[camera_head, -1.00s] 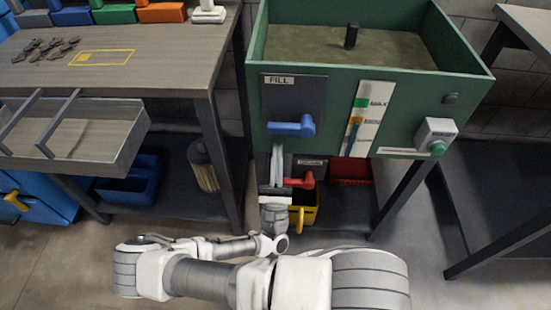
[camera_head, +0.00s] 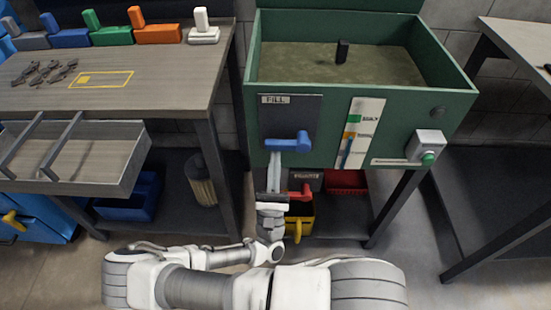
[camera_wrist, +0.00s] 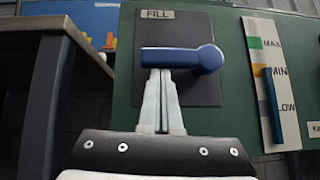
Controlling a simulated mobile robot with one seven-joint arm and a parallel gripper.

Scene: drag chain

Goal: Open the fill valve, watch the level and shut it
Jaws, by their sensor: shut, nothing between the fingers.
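The blue fill valve lever (camera_head: 290,143) lies level on the dark FILL plate (camera_head: 291,118), its round hub at the right and its arm pointing left. It also shows in the wrist view (camera_wrist: 180,58). My gripper (camera_head: 273,152) is shut and empty. Its fingertips (camera_wrist: 161,72) are just below the lever's left part, touching or very near it; I cannot tell which. The level gauge (camera_head: 361,133) on the green tank (camera_head: 450,105) carries MAX, MIN and LOW marks. In the wrist view the gauge's blue bar (camera_wrist: 272,105) reaches up to about MIN.
A red lever (camera_head: 302,192) sits below the fill valve, close beside my gripper. A grey box with a green button (camera_head: 428,150) is at the tank's right. A workbench (camera_head: 150,85) with an open drawer (camera_head: 70,165) stands left. A yellow bin (camera_head: 305,225) is underneath.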

